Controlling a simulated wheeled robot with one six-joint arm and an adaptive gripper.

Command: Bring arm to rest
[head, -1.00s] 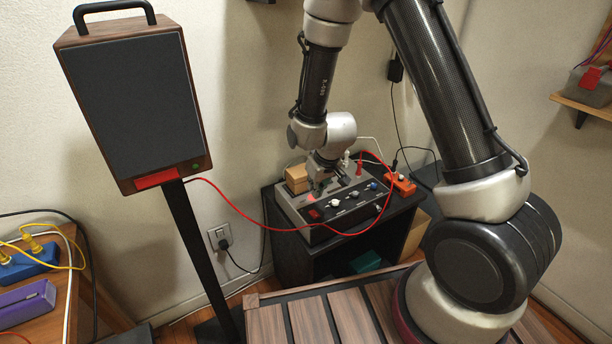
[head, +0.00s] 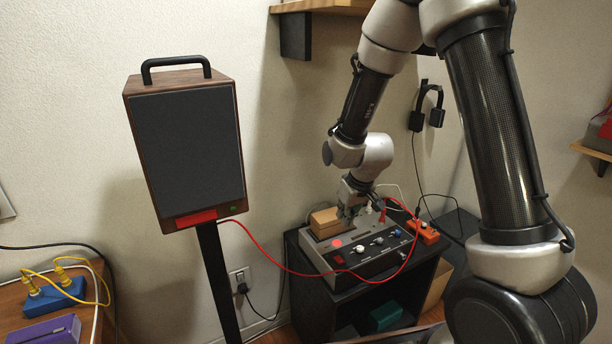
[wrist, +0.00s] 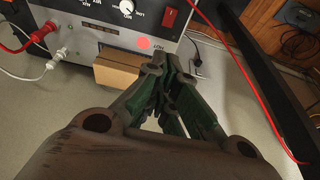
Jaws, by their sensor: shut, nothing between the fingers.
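My gripper (head: 350,212) hangs at the end of my arm, just above the back of the grey-and-black control box (head: 345,268). In the wrist view my gripper (wrist: 168,95) shows its green-sided fingers together with nothing between them. The box has knobs, a red switch and a glowing red light (head: 336,243); in the wrist view the light (wrist: 143,43) lies just beyond the fingers. A small cardboard-brown block (head: 325,222) sits at the box's back left; this block (wrist: 117,70) also shows beside the fingers in the wrist view.
A red cable (head: 285,268) runs from the box to a speaker-like cabinet (head: 186,145) on a black stand. An orange power strip (head: 424,232) lies right of the box. A wall shelf (head: 320,7) is above. A desk with a blue socket block (head: 55,295) is at left.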

